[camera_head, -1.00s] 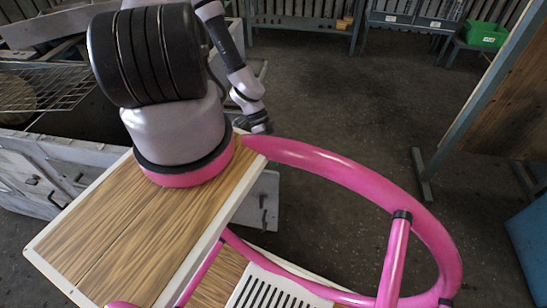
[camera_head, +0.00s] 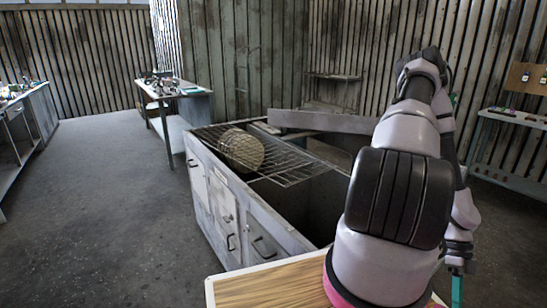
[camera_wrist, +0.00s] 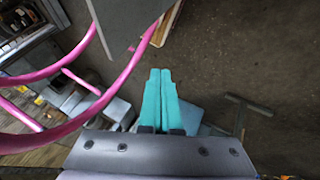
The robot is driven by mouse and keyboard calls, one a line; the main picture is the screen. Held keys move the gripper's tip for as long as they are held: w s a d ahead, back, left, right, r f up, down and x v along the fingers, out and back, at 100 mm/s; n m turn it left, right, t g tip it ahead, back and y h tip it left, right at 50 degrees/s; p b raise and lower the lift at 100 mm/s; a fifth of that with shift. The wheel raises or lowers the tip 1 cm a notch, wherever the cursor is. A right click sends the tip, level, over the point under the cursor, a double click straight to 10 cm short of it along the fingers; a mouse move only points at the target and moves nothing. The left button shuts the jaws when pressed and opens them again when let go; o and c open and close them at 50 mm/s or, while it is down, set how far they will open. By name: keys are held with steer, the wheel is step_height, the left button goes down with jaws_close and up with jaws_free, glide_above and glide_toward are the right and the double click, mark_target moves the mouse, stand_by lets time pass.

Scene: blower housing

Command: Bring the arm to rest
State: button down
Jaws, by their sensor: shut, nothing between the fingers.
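My gripper (camera_wrist: 160,75) has two teal fingers lying side by side in the wrist view, closed against each other with nothing between them. In the head view its teal end (camera_head: 457,287) hangs low on the right, partly hidden by my own arm. My arm is raised and bent over, with the forearm coming down behind the large dark joint. The gripper points down over open dark floor in the wrist view and touches nothing that I can see.
A grey cabinet (camera_head: 228,222) with drawers stands ahead, with a wire rack (camera_head: 290,168) and a round drum (camera_head: 241,150) on top. A workbench (camera_head: 172,92) stands farther back. Open floor (camera_head: 105,190) lies at left. A wall shelf (camera_head: 510,117) is at right.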

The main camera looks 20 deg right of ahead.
steer(key=w+r+n+t+h, duration=0.1)
steer(key=w+r+n+t, duration=0.15)
steer(key=w+r, duration=0.55)
steer(key=w+r+n+t+h, duration=0.1)
steer(key=w+r+n, duration=0.3)
steer(key=w, duration=0.8)
steer(key=w+a+r+n+t, duration=0.3)
steer(key=w+a+r+n, duration=0.4)
steer(key=w+r, duration=0.6)
steer(key=w+a+r+n+t, duration=0.1)
steer(key=a+r+n+t, duration=0.45)
steer(key=a+r, duration=1.05)
steer(key=s+a+r+n+t, duration=0.1)
steer(key=s+a+r+n, duration=0.7)
steer(key=a+r+n, duration=0.1)
step_height(320, 180, up, 2)
steer(key=shift+a+t+y, duration=0.3)
steer(key=shift+a, duration=0.5)
